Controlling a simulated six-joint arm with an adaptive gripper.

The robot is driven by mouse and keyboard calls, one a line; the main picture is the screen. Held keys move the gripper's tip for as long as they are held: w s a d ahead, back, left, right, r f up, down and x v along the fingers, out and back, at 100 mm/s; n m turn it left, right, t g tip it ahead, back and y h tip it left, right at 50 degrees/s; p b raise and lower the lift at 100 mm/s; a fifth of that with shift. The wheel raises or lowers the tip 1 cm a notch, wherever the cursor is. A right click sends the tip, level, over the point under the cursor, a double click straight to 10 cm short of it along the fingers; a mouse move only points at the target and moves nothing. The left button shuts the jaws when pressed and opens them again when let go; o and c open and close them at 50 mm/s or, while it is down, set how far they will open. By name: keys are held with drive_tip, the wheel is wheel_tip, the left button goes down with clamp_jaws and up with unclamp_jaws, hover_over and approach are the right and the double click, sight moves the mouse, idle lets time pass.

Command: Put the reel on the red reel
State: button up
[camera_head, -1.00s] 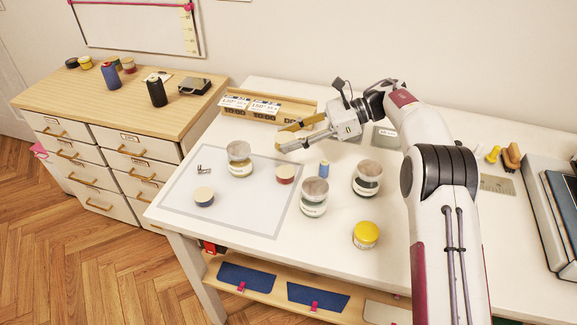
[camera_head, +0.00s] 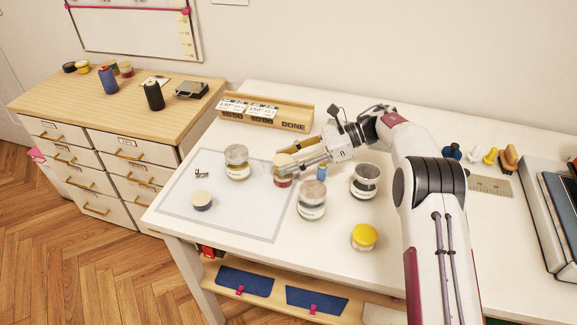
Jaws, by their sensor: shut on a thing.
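The red reel (camera_head: 282,183) is at the right part of the pale mat (camera_head: 232,222), its upper part mostly hidden by my gripper. My gripper (camera_head: 284,166) is low over the mat with its fingers around this reel, shut on it. I cannot tell whether the reel touches the mat.
A small blue spool (camera_head: 321,172) is close beside my gripper. A yellow-lidded jar (camera_head: 364,237) stands near the front edge. A wooden box (camera_head: 292,113) is behind.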

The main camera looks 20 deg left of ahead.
drive_tip(key=shift+f, duration=1.25)
drive_tip(key=shift+f, duration=0.2)
drive_tip(key=o, duration=1)
drive_tip(key=shift+r, duration=0.1)
drive_tip(key=shift+r, duration=0.1)
drive_tip(key=v, duration=1.2)
drive_tip(key=shift+r, duration=0.1)
